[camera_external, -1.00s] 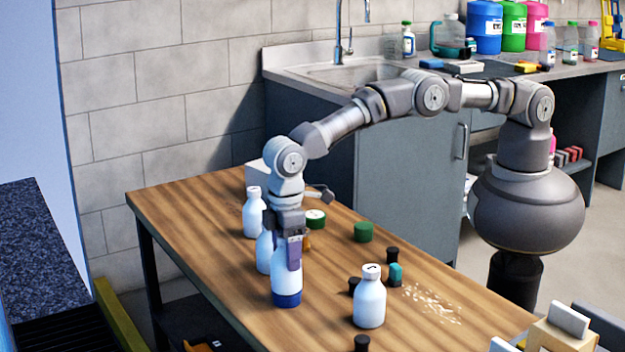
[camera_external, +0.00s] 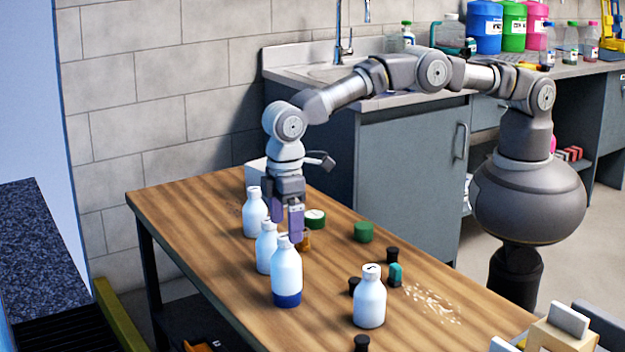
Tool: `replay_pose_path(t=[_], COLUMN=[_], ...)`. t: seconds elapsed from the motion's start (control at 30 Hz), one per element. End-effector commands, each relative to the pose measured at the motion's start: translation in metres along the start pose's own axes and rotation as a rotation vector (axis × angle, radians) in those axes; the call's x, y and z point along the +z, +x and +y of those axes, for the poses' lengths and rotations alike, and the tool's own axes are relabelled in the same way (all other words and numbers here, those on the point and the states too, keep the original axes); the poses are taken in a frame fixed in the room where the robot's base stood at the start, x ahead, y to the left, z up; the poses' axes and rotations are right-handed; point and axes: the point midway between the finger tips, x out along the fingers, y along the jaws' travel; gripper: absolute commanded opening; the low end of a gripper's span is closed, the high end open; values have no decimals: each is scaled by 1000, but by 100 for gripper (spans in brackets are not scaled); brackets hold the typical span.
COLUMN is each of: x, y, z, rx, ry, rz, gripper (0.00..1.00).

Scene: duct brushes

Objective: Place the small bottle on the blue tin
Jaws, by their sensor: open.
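A small white bottle (camera_external: 286,268) stands upright on the blue tin (camera_external: 287,298), near the left edge of the wooden table. The tin shows as a short blue band under the bottle. My gripper (camera_external: 282,222) is open and empty, with its purple-grey fingers pointing down. It is just above the bottle's cap in the picture and overlaps the area behind it. Whether a fingertip still touches the cap cannot be told.
Two similar bottles (camera_external: 255,214) (camera_external: 266,248) stand behind the tin, close to my gripper. Another bottle (camera_external: 370,298) stands to the right. Green tins (camera_external: 364,232) (camera_external: 315,219), a brown item (camera_external: 304,240) and small black items (camera_external: 392,255) are nearby.

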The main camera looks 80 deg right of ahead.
Motion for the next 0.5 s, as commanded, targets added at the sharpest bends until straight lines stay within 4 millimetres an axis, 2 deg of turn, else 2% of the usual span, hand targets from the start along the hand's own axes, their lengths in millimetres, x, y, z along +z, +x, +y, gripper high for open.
replay_pose_path(t=[0.03,0.2,0.33,0.5], x=[0,0,0,0], y=[-16,-42,-50,-51], z=[0,0,0,0], rx=[0,0,0,0], ry=[0,0,0,0], rz=[2,1,1,0], gripper=[93,93,93,93])
